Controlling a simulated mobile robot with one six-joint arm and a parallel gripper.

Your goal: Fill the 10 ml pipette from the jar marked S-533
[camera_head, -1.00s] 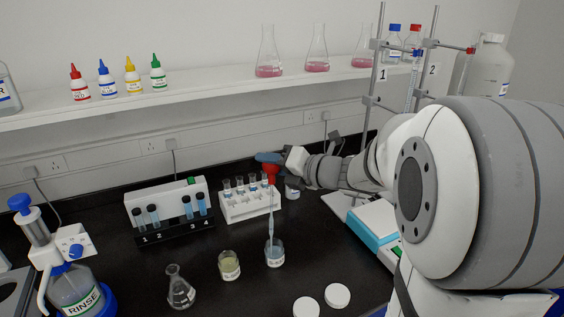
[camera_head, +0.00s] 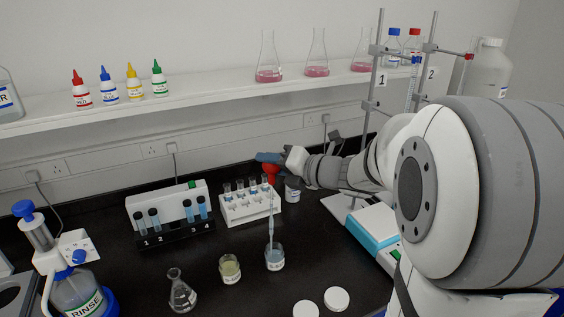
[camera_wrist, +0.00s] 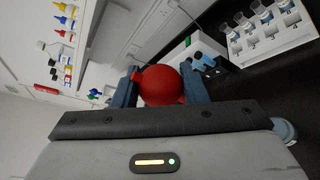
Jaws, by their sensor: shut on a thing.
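My gripper (camera_head: 269,160) is shut on the red bulb (camera_head: 271,178) of the pipette. The wrist view shows the bulb (camera_wrist: 160,86) between the two blue-grey fingers. The clear pipette stem (camera_head: 271,215) hangs nearly upright below the bulb. Its lower end is inside a small glass jar (camera_head: 275,260) of pale blue liquid. The label on that jar is too small to read. I cannot tell how much liquid is in the stem. Another small jar (camera_head: 230,269) with yellowish liquid stands just left of it.
A white rack (camera_head: 250,209) with several glass tubes stands behind the jars. A conical flask (camera_head: 181,292) stands front left. Two white discs (camera_head: 337,298) lie front right. Stands and a device with a blue side (camera_head: 372,235) are at right.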

